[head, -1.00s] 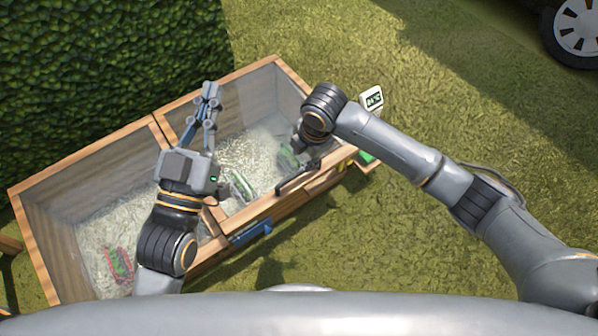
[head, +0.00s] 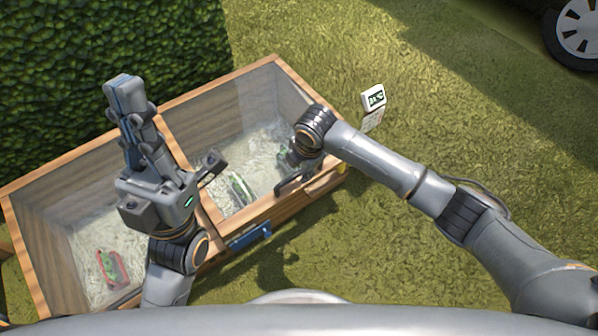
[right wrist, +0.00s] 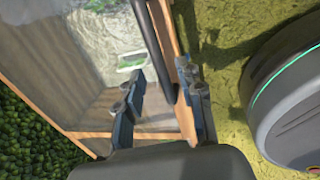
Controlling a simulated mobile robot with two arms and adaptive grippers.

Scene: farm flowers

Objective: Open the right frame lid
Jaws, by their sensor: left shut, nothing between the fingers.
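The right frame lid is a glass pane in a wooden surround (head: 218,82) over the right half of the wooden cold frame. It appears to lie down on the box. Its dark bar handle (head: 292,184) is at the front edge, and the handle also shows in the right wrist view (right wrist: 161,60). My right gripper (right wrist: 160,103) is open, its fingers on either side of the handle and wooden edge; I cannot tell whether they touch. In the head view its fingers are mostly hidden by its wrist. My left gripper (head: 120,92) is shut and empty, raised above the frame.
The left compartment (head: 28,250) holds a red-and-green packet (head: 112,268). A green item (head: 240,187) lies in the right compartment. A blue part (head: 250,236) is on the front wall. A display on a post (head: 373,97) stands at right. A hedge (head: 90,50) is behind; open grass lies right.

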